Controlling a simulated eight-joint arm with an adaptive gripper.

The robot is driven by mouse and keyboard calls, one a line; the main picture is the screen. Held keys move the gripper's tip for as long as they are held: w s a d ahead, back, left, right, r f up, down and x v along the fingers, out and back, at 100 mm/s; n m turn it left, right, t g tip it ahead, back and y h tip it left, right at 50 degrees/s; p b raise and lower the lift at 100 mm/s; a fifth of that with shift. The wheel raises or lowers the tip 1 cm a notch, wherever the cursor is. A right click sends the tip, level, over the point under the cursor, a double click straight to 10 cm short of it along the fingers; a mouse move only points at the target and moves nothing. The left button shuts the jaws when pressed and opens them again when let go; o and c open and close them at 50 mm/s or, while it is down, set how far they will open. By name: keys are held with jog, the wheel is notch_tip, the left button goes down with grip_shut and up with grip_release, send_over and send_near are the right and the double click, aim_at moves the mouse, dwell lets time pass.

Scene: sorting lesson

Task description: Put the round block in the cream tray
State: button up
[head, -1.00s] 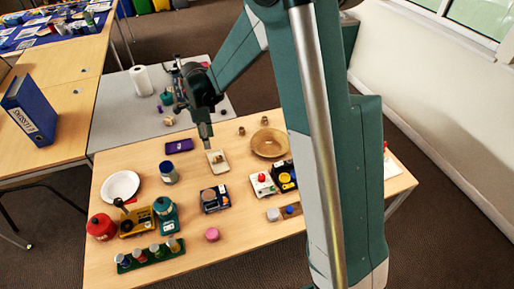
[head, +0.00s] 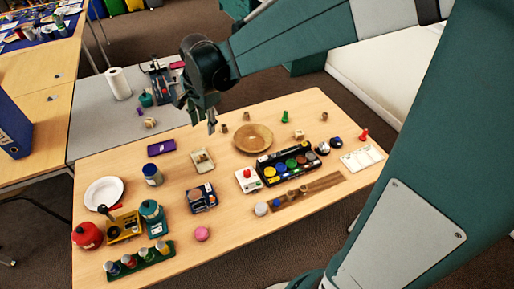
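The cream tray (head: 203,167) is a small shallow dish near the middle of the table, with a small brownish item in it. My gripper (head: 211,129) points down above the table's far side, behind the tray and close to a small brown block (head: 224,128). The fingertips look close together and too small to tell whether they hold anything. A second small brown block (head: 246,116) stands farther right. A pink rounded piece (head: 202,234) lies near the front edge. I cannot tell for sure which of these is the round block.
A wooden bowl (head: 253,139) stands right of my gripper. A black paint set (head: 291,169), a white box with a red knob (head: 248,181) and a navy device (head: 202,198) crowd the middle. A purple case (head: 161,147) and jar (head: 152,175) lie left.

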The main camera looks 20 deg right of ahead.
jog(key=s+d+r+n+t, duration=0.2)
jog(key=s+n, duration=0.4)
jog(key=s, duration=0.6)
jog(key=s+d+r+n+t, duration=0.2)
jog(key=s+d+r+n, duration=0.3)
jog(key=s, duration=0.7)
jog(key=shift+d+n+t, duration=0.4)
jog(key=shift+d+n, duration=0.5)
jog(key=shift+n, duration=0.2)
